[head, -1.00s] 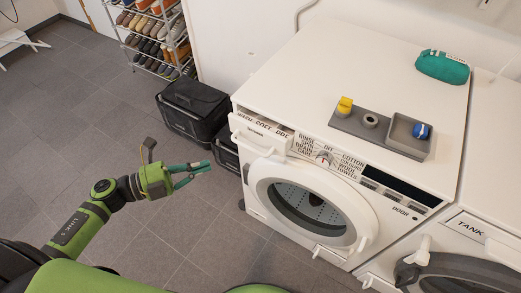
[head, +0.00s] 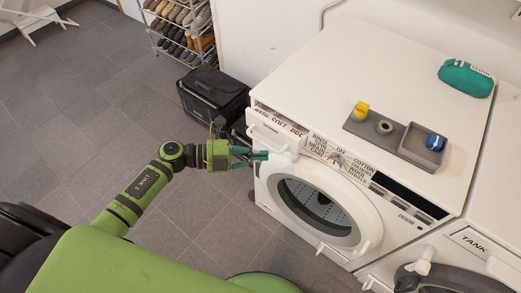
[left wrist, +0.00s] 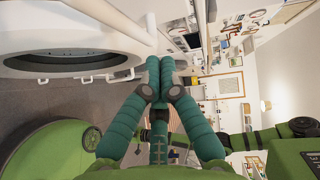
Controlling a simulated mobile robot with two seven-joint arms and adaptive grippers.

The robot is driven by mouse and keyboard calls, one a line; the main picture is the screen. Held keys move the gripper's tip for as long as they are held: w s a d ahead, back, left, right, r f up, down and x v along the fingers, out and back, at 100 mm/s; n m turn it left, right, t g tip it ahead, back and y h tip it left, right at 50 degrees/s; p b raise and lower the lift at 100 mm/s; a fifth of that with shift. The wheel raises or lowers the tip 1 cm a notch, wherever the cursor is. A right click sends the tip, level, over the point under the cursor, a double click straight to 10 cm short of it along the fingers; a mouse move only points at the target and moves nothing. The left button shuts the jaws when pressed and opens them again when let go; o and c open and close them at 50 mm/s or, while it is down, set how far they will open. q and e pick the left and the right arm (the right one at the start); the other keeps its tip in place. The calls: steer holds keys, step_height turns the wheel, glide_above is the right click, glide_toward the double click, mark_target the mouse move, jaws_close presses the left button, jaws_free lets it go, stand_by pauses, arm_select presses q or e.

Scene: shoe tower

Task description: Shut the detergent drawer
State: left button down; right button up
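The detergent drawer (head: 271,133) is at the top left of the white washing machine's front (head: 330,215). It sticks out, and its lettered top edge shows in the head view. My left gripper (head: 264,155) is at the drawer's front, low beside its left end; I cannot tell whether it touches. In the left wrist view the teal fingers (left wrist: 160,76) lie together, with nothing seen between them. A white upright part stands just beyond the fingertips there. My right gripper is not in view.
The round door (head: 318,208) is below the drawer. A grey tray (head: 402,142) with small items and a teal pouch (head: 466,78) lie on top. A black crate (head: 213,95) and a shoe rack (head: 182,30) stand behind my arm.

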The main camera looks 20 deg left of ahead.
mark_target(285, 142)
arm_select(q)
steer(key=shift+w+d+f, duration=0.1)
steer(key=shift+w+d, duration=0.1)
steer(key=shift+w, duration=0.25)
steer(key=shift+w+d+f, duration=0.1)
steer(key=shift+w, duration=0.3)
steer(key=w+b, duration=0.1)
steer(key=w+d+b, duration=0.1)
steer(key=w, duration=0.1)
steer(key=shift+w+d, duration=0.1)
steer(key=shift+w, duration=0.05)
